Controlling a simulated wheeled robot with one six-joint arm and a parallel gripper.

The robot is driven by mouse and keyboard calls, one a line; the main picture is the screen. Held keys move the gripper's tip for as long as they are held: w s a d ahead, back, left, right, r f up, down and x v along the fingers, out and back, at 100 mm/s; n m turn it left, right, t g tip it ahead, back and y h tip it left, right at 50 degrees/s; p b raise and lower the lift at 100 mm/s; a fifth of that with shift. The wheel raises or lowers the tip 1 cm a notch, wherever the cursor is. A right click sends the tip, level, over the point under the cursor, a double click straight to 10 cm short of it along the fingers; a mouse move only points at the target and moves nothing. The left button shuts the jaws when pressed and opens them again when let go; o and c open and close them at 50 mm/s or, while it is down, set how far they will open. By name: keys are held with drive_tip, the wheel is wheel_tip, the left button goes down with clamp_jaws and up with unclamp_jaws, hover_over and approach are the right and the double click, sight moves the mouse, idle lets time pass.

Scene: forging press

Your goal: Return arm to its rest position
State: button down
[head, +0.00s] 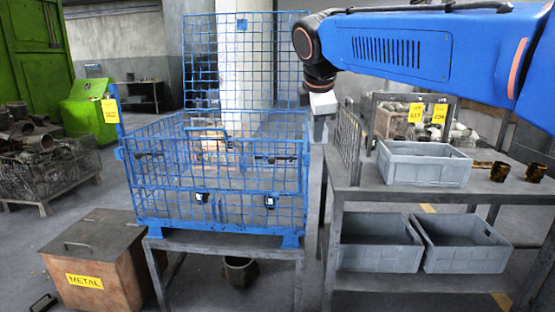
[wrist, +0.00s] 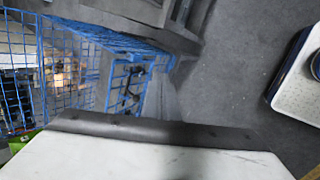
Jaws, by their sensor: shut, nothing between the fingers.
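My blue arm (head: 400,50) reaches in from the upper right of the head view, roughly level, with its dark wrist at the left end. My gripper (head: 321,127) hangs below the wrist, pointing down, shut and empty. It is in the air between the blue wire cage (head: 215,170) and the grey table (head: 360,193). In the wrist view a pale block of my gripper (wrist: 150,158) fills the bottom, and its fingertips are hidden there. The cage (wrist: 105,85) shows at left in that view.
A grey bin (head: 425,165) and two brown metal parts (head: 500,172) stand on the table. Two grey bins (head: 375,243) sit on the shelf below. A box marked METAL (head: 100,255) stands at lower left. A wire rack (head: 347,143) stands at the table's left edge, close to my gripper.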

drive_tip(key=s+d+f+m, duration=0.6)
drive_tip(key=s+f, duration=0.4)
drive_tip(key=s+d+f+m+g, duration=0.1)
drive_tip(key=s+d+f+m, duration=0.5)
drive_tip(key=s+f, duration=0.4)
drive_tip(key=s+d+f+m+y, duration=0.1)
drive_tip(key=s+d+f+m, duration=0.5)
drive_tip(key=s+f, duration=0.4)
drive_tip(key=shift+s+d+m+g, duration=0.3)
drive_tip(key=shift+s+d+m, duration=0.1)
drive_tip(key=shift+s, duration=0.5)
drive_tip(key=shift+r, duration=0.1)
